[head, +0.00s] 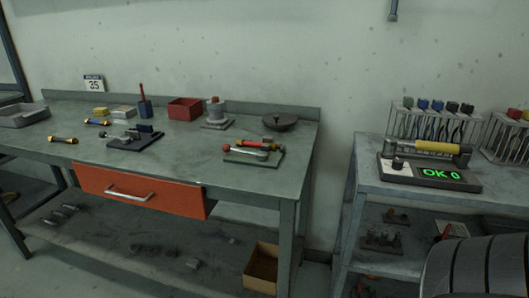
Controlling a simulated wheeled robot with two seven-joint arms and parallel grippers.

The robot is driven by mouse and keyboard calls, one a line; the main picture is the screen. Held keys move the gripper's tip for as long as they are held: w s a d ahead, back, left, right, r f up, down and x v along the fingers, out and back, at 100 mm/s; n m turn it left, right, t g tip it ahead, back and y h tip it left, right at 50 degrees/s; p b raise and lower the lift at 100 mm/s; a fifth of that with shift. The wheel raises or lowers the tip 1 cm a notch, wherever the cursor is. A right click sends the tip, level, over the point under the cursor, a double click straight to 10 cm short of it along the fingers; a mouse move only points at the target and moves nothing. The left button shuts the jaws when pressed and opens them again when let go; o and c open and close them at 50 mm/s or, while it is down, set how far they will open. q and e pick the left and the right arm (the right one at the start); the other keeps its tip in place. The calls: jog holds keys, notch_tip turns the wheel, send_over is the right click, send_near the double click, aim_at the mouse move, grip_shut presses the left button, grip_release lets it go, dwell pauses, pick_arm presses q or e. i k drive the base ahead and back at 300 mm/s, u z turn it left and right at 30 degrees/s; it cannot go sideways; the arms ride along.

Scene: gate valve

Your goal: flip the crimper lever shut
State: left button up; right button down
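A bench device (428,172) with a green "OK 0" display sits on the right bench. A thick yellow bar or handle (437,147) lies level across its back, and a small dark knob stands on its left side. It may be the crimper, but I cannot tell for sure, nor whether the yellow part is its lever. A smaller device with a red lever-like part (258,144) sits on a green plate on the left bench. Neither of my grippers is in view.
The left bench (205,165) also holds a red bin (185,108), a grey round-topped fixture (215,113), a dark disc (280,122) and a dark-plated device (134,138). An orange drawer (137,190) is below. Racks (433,122) stand behind the display device. A floor gap separates the benches.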

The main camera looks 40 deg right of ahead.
aim_at(262, 155)
jog(key=z, duration=0.7)
